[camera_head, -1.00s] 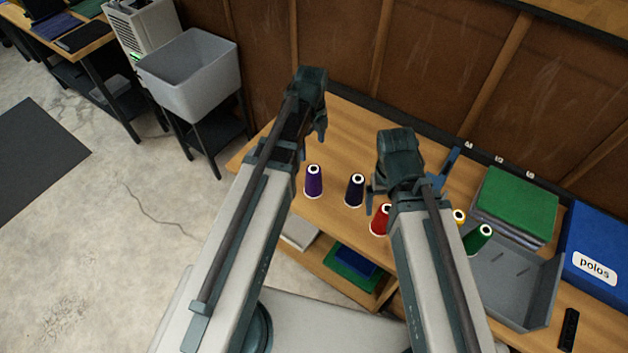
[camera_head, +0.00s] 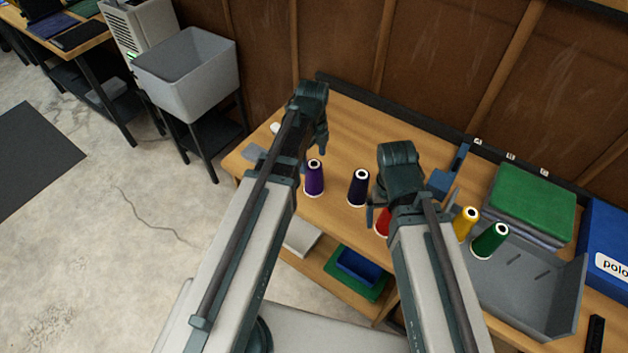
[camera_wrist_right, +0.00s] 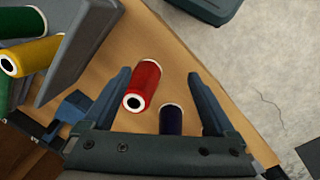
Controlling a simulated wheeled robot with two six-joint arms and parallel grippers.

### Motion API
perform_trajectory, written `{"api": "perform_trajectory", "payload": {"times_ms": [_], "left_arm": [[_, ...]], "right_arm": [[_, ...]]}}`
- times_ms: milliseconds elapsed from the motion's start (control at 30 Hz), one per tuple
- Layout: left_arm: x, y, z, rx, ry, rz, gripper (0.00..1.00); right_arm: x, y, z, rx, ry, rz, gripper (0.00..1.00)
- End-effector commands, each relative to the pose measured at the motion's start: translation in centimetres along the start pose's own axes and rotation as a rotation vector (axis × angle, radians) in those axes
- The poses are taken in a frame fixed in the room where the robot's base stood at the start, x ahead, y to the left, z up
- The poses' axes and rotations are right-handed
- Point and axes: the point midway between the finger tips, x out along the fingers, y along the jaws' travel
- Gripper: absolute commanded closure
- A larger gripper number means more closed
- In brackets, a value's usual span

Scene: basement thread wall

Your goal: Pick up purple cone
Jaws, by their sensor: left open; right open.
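The purple cone (camera_head: 315,178) stands upright on the wooden table, just right of my left gripper in the head view. My left gripper (camera_head: 312,150) is open and empty, its near parts partly hiding its fingers. My right gripper (camera_head: 385,205) is open; in the right wrist view its two fingers (camera_wrist_right: 160,95) spread wide with the red cone (camera_wrist_right: 142,86) between them in the picture, and no contact shows. A dark navy cone (camera_head: 358,188) stands between the purple cone and my right gripper.
The red cone is partly hidden by my right arm. Folded green cloth (camera_head: 535,200) and a blue polos box (camera_head: 605,235) are at right. A wooden wall rises behind.

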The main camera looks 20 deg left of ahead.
Motion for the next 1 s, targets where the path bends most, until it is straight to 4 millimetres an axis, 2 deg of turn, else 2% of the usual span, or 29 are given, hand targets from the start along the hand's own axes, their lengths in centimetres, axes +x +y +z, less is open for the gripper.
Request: {"api": "perform_trajectory", "payload": {"times_ms": [33, 300, 600, 667, 1000], "left_arm": [[1.1, 0.0, -0.1, 0.001, 0.0, 0.0, 0.06], [4.3, 0.0, -0.4, 0.0, 0.0, 0.0, 0.06], [4.3, 0.0, -0.4, 0.0, 0.0, 0.0, 0.06], [4.3, 0.0, -0.4, 0.0, 0.0, 0.0, 0.15], [4.3, 0.0, -0.4, 0.0, 0.0, 0.0, 0.76]], "right_arm": [[1.1, -0.1, -0.1, 0.0, 0.0, 0.0, 0.09], [4.3, -0.4, -0.2, 0.0, 0.0, 0.0, 0.09], [4.2, -0.4, -0.2, 0.0, 0.0, 0.0, 0.09], [4.2, -0.4, -0.2, 0.0, 0.0, 0.0, 0.09], [4.3, -0.4, -0.2, 0.0, 0.0, 0.0, 0.09]]}}
